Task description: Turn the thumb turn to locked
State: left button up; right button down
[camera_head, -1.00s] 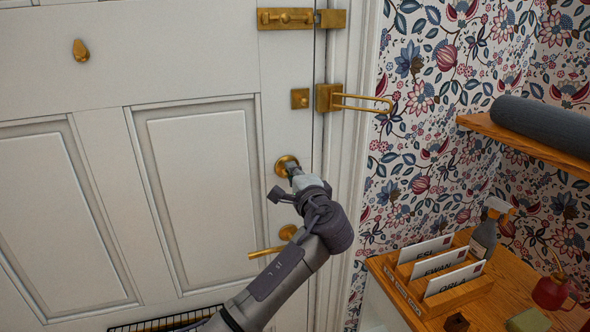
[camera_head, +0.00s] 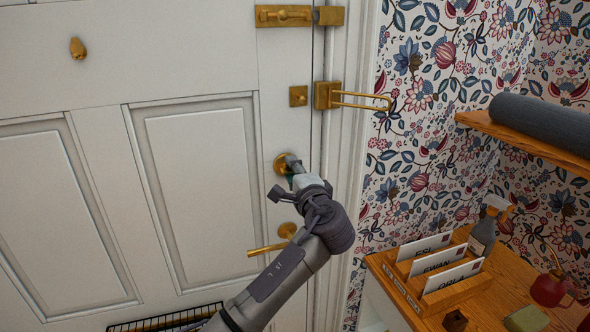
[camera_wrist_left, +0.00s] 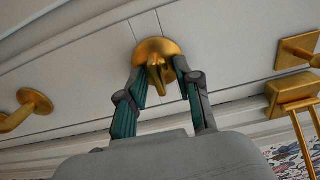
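The brass thumb turn shows in the left wrist view (camera_wrist_left: 157,76) as a round plate with a narrow lever standing out from it. In the head view its round plate (camera_head: 281,163) is on the white door near the right edge, partly hidden by my gripper. My left gripper (camera_head: 291,168) is at the thumb turn. In the left wrist view its two teal-padded fingers (camera_wrist_left: 162,75) are on either side of the lever, apart from each other. Whether the pads touch the lever is hard to tell. My right gripper is not in view.
A brass door handle (camera_head: 268,249) is below the thumb turn, close to my left arm. A slide bolt (camera_head: 285,16) and a swing-bar guard (camera_head: 355,98) are above. A wooden shelf with a letter rack (camera_head: 455,292) stands to the right.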

pick_arm(q)
jog(key=v, duration=1.1)
jog(key=shift+s, duration=0.2)
jog(key=shift+d, duration=0.15)
